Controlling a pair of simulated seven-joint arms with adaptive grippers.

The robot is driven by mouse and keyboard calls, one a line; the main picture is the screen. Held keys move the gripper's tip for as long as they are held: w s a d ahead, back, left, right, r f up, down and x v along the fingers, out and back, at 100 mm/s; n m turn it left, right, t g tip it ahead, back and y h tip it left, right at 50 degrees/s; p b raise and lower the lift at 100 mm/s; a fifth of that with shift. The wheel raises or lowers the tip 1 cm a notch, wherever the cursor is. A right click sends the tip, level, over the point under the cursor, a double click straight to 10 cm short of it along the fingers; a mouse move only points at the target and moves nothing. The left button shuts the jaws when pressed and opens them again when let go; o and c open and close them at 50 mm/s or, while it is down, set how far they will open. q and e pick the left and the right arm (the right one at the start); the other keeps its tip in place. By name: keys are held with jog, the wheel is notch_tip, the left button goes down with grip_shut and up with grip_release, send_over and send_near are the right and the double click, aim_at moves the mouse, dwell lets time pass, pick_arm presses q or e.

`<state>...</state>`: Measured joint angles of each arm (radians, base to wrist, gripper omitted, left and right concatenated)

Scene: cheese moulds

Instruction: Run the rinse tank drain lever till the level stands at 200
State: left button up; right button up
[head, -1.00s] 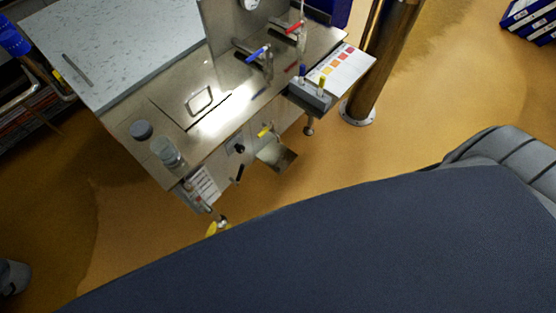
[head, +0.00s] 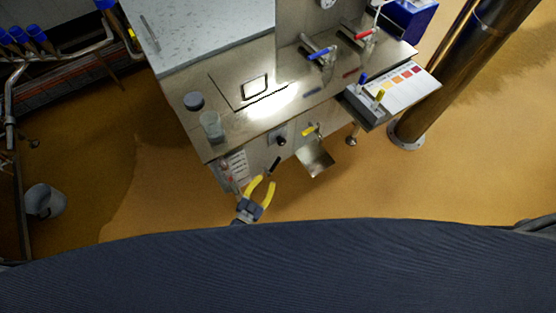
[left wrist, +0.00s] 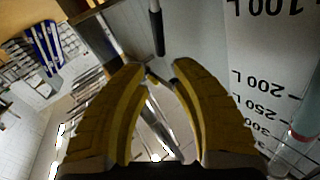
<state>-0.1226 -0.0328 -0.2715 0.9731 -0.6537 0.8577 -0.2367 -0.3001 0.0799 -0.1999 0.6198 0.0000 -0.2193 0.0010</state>
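My left gripper (head: 264,182) has yellow fingers and stands open and empty below the front of the steel bench. A black-handled lever (head: 274,164) on the bench front is just beyond its fingertips. In the left wrist view the open fingers (left wrist: 158,70) point towards a black-ended lever (left wrist: 156,32), with a visible gap. I take this as the drain lever. The level scale (head: 237,166) is a white panel left of it. Its marks appear upside down in the wrist view, including 200 L (left wrist: 258,82). A clear tube with a red part (left wrist: 302,136) stands beside the scale; the exact level is unclear. My right gripper is not in view.
A yellow-handled valve (head: 309,131) sits above a small steel tray (head: 316,160), right of the lever. The bench top holds a glass beaker (head: 211,127) and a grey lid-like disc (head: 194,100). A steel post (head: 440,95) stands at right.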

aim_at(276, 162)
pick_arm(q)
jog(key=x, duration=1.1)
jog(key=shift+o, duration=0.3)
grip_shut()
